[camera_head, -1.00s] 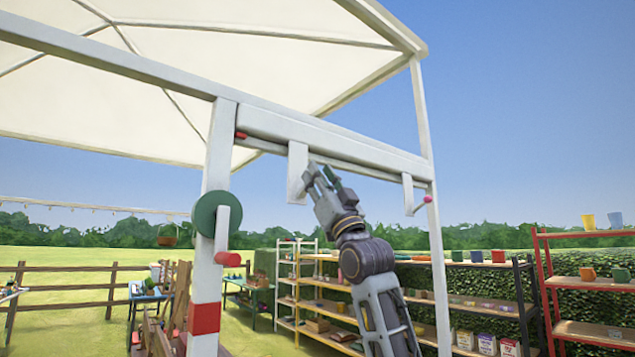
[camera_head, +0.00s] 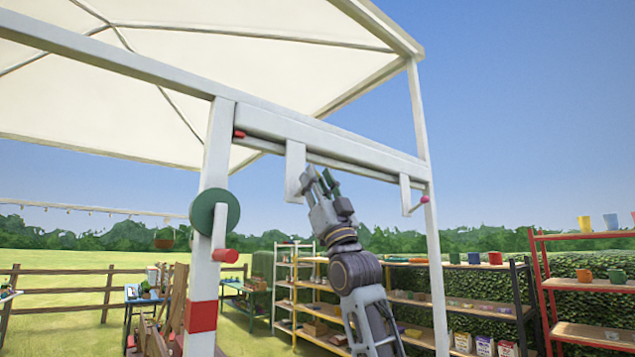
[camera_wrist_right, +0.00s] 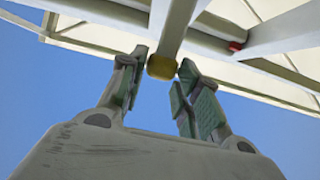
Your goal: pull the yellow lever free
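In the right wrist view, a yellow end piece (camera_wrist_right: 161,67) sits at the tip of a pale bar that comes down from above. My right gripper (camera_wrist_right: 160,72) is open, with its green-padded fingers on either side of this yellow piece. A narrow gap shows on the right side; contact on the left is hard to tell. In the head view, my right gripper (camera_head: 319,176) points up just right of a white hanging bracket (camera_head: 294,170) under the stall's front beam. The yellow piece cannot be made out there. My left gripper is out of view.
The white beam (camera_head: 330,139) and stall post (camera_head: 216,150) frame the space. A green wheel with a red-handled crank (camera_head: 220,230) is on the post. A second bracket (camera_head: 405,192) hangs farther right, beside a pink knob (camera_head: 424,199). Shelves with pots stand behind.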

